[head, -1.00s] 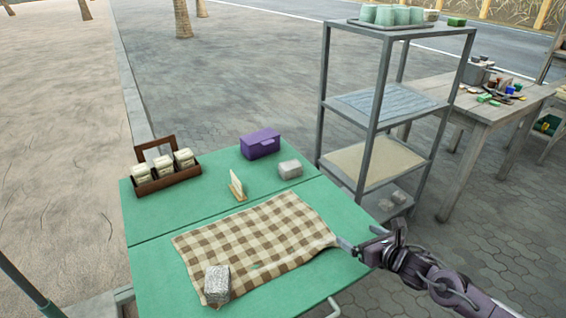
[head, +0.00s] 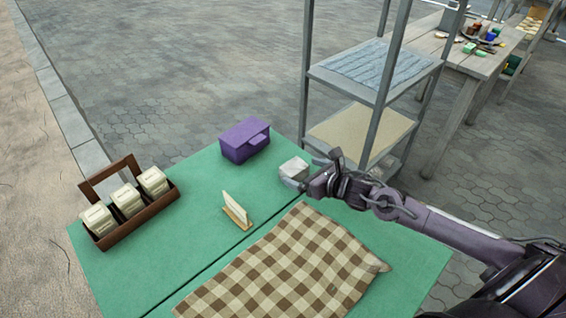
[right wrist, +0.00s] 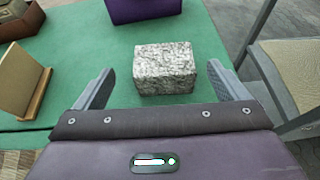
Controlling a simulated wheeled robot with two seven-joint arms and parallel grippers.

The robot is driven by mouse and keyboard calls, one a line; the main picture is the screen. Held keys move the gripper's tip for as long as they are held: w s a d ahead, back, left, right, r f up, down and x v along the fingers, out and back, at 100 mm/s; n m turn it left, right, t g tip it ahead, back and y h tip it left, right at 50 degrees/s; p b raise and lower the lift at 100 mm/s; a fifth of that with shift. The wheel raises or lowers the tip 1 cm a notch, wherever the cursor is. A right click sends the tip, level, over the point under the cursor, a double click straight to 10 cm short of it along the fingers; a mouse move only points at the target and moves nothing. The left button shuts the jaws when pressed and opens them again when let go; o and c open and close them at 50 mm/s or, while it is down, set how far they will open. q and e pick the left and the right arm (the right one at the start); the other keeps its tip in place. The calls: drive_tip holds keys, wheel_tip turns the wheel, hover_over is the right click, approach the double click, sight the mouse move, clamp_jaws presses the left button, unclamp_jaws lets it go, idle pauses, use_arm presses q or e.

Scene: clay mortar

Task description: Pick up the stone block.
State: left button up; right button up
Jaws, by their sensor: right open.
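A grey, speckled stone block (head: 293,167) sits on the green table (head: 190,215), near its far right edge. In the right wrist view the block (right wrist: 165,70) lies ahead, between the lines of the two fingers, apart from both. My right gripper (head: 293,182) is open and empty, close in front of the block. In the right wrist view its fingers (right wrist: 160,78) are spread wider than the block. In the head view the gripper hides part of the block's lower side. My left gripper is not in view.
A purple box (head: 245,140) stands behind and left of the block. A card stand (head: 237,211), a brown carrier with cream packets (head: 155,211) and a checkered cloth (head: 285,268) share the table. A metal shelf (head: 309,95) rises just beyond the right edge.

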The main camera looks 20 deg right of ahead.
sight(296, 167)
drive_tip(key=x, duration=0.7)
drive_tip(key=shift+w+d+f, duration=0.1)
drive_tip(key=shift+w+d, duration=0.05)
drive_tip(key=shift+d, duration=0.05)
drive_tip(key=shift+c, duration=0.2)
drive_tip(key=c, duration=1.3)
wheel_tip(296, 167, up, 20)
drive_tip(key=shift+r, duration=0.1)
